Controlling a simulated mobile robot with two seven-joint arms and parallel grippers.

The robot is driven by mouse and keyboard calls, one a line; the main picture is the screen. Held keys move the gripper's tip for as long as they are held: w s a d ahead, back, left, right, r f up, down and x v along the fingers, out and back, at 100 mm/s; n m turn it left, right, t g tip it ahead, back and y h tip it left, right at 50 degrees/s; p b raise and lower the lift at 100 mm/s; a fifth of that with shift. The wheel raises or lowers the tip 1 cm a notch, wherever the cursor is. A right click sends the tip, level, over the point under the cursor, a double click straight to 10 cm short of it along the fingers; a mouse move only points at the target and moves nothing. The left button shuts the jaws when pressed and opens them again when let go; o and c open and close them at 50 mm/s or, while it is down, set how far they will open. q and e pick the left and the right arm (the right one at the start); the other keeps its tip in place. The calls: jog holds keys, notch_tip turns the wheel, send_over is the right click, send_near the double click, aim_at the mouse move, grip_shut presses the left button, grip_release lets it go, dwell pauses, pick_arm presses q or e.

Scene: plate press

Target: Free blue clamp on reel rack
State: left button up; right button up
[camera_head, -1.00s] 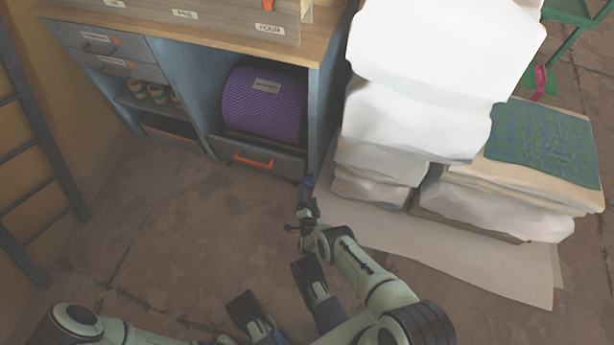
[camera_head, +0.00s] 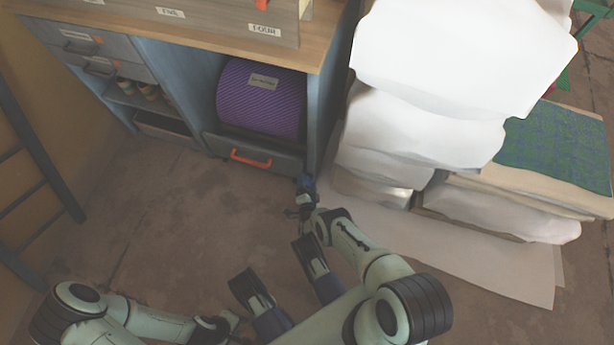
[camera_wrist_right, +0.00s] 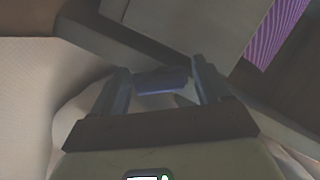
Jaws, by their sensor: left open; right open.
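A purple textured reel (camera_head: 262,98) lies in the open bay of the blue-grey cabinet (camera_head: 180,85); part of it shows in the right wrist view (camera_wrist_right: 277,35). My right gripper (camera_head: 305,190) is low at the cabinet's front right corner. In the right wrist view its two fingers (camera_wrist_right: 162,85) are apart. A small blue piece (camera_wrist_right: 161,80) shows between them, possibly the blue clamp; I cannot tell whether it touches them. My left gripper (camera_head: 230,322) is low at the bottom of the head view, away from the cabinet, partly hidden and small.
A drawer with an orange handle (camera_head: 251,158) sits below the reel. Stacked white bundles (camera_head: 430,120) stand close to the right of the cabinet, over a pale sheet (camera_head: 490,265) on the floor. A dark ladder (camera_head: 40,150) leans at the left. Floor before the cabinet is clear.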

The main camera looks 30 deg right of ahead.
jog(key=c, duration=0.9)
jog(key=n+g, duration=0.1)
jog(key=n, duration=0.2)
jog(key=shift+s+f+g+h, duration=0.1)
jog(key=shift+g+h, duration=0.2)
jog(key=shift+g, duration=0.1)
jog(key=shift+s+n+g+h, duration=0.1)
jog(key=shift+n+g+h, duration=0.2)
jog(key=shift+n+g, duration=0.5)
jog(key=shift+d+n, duration=0.1)
jog(key=shift+n, duration=0.2)
